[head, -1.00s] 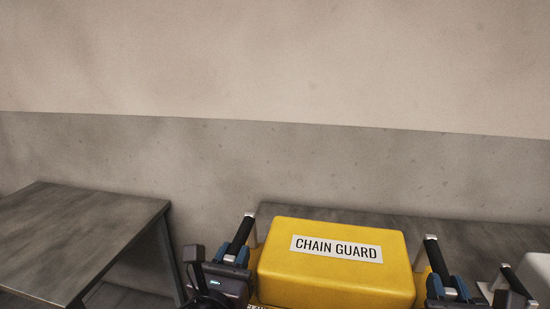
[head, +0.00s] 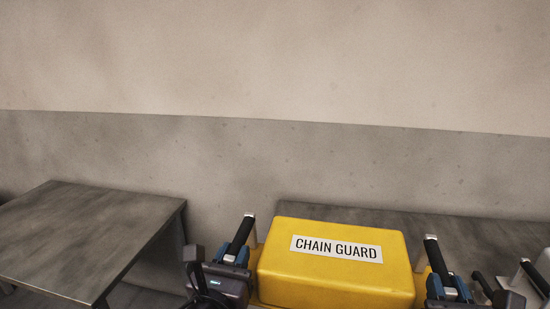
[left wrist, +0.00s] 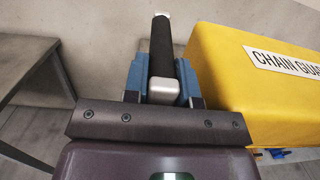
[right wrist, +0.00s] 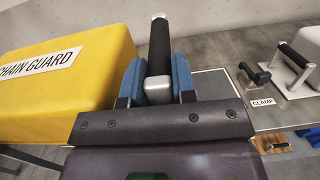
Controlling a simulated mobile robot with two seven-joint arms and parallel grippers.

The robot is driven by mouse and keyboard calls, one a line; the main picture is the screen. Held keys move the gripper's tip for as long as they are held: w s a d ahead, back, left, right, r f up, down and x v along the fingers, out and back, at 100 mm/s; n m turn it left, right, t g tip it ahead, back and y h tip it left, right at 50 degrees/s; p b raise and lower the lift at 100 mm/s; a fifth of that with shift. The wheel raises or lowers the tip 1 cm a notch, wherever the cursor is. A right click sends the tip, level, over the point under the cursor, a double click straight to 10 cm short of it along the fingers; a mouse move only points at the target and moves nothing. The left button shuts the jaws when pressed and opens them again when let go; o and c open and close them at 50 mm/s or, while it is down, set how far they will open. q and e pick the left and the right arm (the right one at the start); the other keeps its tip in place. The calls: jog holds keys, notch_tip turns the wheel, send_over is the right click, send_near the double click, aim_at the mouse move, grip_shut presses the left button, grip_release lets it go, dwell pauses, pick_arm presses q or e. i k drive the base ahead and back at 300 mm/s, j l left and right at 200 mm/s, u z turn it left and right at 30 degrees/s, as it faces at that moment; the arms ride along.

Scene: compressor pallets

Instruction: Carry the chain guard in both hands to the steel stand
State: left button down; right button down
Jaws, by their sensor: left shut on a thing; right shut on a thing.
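The yellow chain guard (head: 335,275), with a white label reading CHAIN GUARD, is held level between my two grippers in the head view. My left gripper (head: 238,245) is shut on its black left handle, which also shows between the blue fingers in the left wrist view (left wrist: 163,60). My right gripper (head: 440,275) is shut on the black right handle, seen too in the right wrist view (right wrist: 159,60). A bare grey table (head: 85,235), possibly the steel stand, stands at the left in the head view. The guard's underside is hidden.
Behind the guard a long grey bench (head: 470,230) runs along the wall. On it in the right wrist view are a dark clamp (right wrist: 254,76) with a CLAMP label and a white part with a black handle (right wrist: 298,70). The left table's top is clear.

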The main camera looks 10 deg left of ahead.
aim_at(42, 236)
jog(key=k+j, duration=0.1)
jog(key=j, duration=0.35)
jog(key=k+j, duration=0.1)
jog(key=j, duration=0.4)
jog(key=k+j, duration=0.1)
jog(key=j, duration=0.35)
jog(key=k+j, duration=0.1)
jog(key=j, duration=0.4)
jog(key=k+j, duration=0.1)
jog(key=j, duration=0.35)
jog(key=k+j, duration=0.1)
jog(key=j, duration=0.35)
